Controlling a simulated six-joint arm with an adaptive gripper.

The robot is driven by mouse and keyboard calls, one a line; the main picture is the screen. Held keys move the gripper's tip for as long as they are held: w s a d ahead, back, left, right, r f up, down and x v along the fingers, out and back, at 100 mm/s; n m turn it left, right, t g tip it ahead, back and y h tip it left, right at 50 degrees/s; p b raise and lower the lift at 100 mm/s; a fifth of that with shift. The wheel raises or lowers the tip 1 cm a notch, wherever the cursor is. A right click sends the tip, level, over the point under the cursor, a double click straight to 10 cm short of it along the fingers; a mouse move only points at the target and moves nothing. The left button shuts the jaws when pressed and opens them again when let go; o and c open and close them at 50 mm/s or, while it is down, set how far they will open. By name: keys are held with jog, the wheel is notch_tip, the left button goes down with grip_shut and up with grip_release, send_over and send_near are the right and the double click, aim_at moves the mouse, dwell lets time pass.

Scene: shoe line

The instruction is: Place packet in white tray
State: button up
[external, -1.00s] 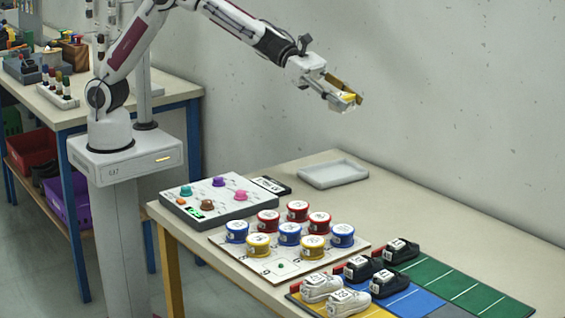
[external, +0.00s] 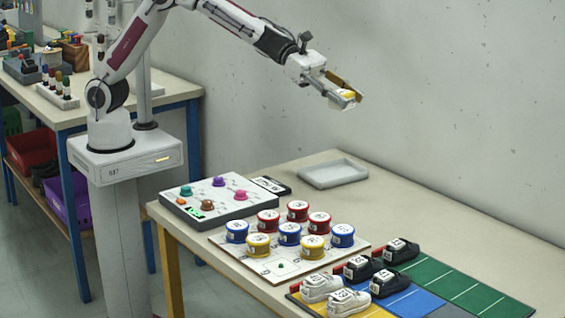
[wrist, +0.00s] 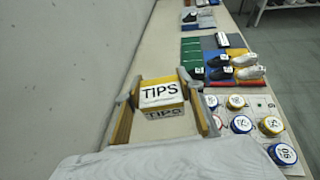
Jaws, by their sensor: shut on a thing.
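The packet is a yellow box with a white label reading TIPS (wrist: 162,94). My gripper (external: 345,91) is shut on it and holds it high in the air, well above the table; the packet also shows in the external view (external: 350,95). In the wrist view the fingers of my gripper (wrist: 160,112) stand on either side of the packet. The white tray (external: 333,174) lies empty at the back of the table, below the gripper in the external picture. I cannot make out the tray clearly in the wrist view.
A panel with coloured knobs (external: 212,197) is left of the tray, with a small black device (external: 271,185) between. A white board holds several red, blue and yellow tins (external: 290,233). Shoes (external: 321,287) stand on coloured mats at the front right. The wall runs behind the table.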

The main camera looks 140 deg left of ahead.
aim_at(347, 93)
jog(key=shift+r, duration=2.25)
jog(key=shift+a, duration=0.25)
jog(key=s+a+n+g+y, duration=0.8)
jog(key=s+a+n+y, duration=0.25)
jog(key=a, duration=0.35)
jog(key=s+n+g, duration=0.5)
jog(key=s, duration=0.3)
notch_tip(347, 93, down, 22)
jog(key=shift+s+a+f, duration=0.15)
jog(key=shift+s+a, duration=0.05)
jog(key=shift+s, duration=0.1)
jog(key=shift+f, duration=3.1)
